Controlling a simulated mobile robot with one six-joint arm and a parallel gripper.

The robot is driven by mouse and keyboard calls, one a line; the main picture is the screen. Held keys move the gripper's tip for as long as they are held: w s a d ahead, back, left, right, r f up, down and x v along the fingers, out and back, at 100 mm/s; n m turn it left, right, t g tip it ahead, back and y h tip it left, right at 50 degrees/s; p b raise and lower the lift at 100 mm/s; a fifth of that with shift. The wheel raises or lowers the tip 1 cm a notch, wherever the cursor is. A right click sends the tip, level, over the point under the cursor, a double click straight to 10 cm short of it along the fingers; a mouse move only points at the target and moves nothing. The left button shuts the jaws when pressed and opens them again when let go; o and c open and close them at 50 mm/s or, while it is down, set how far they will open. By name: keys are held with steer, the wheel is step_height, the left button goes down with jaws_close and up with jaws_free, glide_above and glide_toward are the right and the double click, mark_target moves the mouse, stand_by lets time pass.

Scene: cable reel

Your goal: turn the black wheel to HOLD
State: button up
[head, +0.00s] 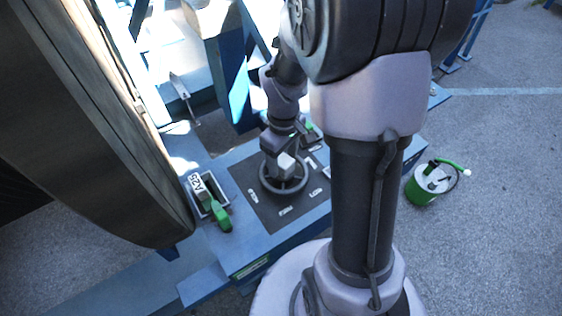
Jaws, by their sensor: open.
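The black wheel (266,186) lies on a dark square panel (254,209) on the blue frame, in the middle of the head view. White label plates (286,211) sit on the panel around the wheel. They are too small to read, so I cannot tell which is HOLD or where the wheel points. My gripper (286,163) is open, directly over the wheel's middle. It hides part of the wheel's hub and far rim. I cannot tell whether its fingers touch the wheel.
A green-handled lever (220,214) stands left of the panel, and another green handle (313,134) is behind it. The big reel (75,120) fills the left side. A green can (424,189) with a hose stands on the open ground at right.

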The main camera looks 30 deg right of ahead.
steer(key=shift+f, duration=1.05)
steer(key=shift+c, duration=0.4)
jaws_close()
